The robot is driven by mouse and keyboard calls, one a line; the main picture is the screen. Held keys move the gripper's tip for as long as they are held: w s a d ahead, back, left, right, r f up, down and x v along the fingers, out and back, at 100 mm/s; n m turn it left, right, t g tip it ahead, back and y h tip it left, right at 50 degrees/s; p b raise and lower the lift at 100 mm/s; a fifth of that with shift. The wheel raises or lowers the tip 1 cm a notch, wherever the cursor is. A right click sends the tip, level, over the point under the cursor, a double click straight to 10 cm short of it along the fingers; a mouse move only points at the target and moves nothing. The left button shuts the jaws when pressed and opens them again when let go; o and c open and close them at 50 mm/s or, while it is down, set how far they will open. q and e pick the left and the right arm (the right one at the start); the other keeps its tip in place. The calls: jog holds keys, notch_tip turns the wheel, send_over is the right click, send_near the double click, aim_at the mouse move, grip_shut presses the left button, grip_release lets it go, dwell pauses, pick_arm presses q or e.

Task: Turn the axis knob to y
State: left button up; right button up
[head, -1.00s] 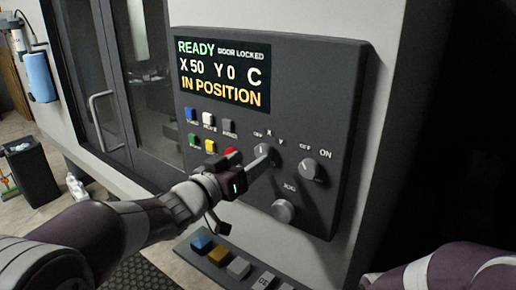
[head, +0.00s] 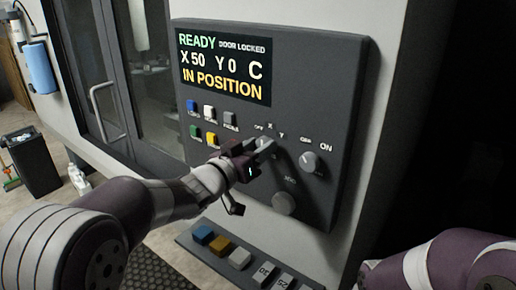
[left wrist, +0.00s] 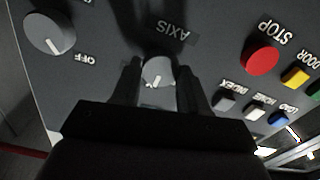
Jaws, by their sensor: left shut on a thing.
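The control panel (head: 335,75) carries a row of knobs below a screen. The axis knob (left wrist: 158,70) is a small round grey knob with a pale pointer line, next to the word AXIS in the left wrist view. Labels OFF, X and Y sit above it in the head view, where my fingers partly cover it. I cannot tell which label its pointer faces. My left gripper (head: 262,147) is shut on the knob, and in the left wrist view its two dark fingers (left wrist: 158,84) stand on either side of it. My right gripper is out of view.
The screen (head: 222,66) reads READY, DOOR LOCKED, X 50, Y 0, C, IN POSITION. An OFF/ON knob (head: 309,162) and jog knob (head: 284,204) are close by. A red stop button (left wrist: 262,58) and several coloured buttons sit beside the axis knob. A key shelf (head: 221,246) juts out below.

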pick_arm(q)
jog(key=shift+d+f+m+b, duration=0.1)
jog(key=shift+f+m+b, duration=0.05)
jog(key=shift+m+b, duration=4.25)
jog(key=shift+m+p, duration=0.4)
jog(key=shift+m, duration=0.3)
jog(key=o, duration=1.1)
jog(key=shift+s, duration=0.1)
jog(key=shift+c, duration=0.2)
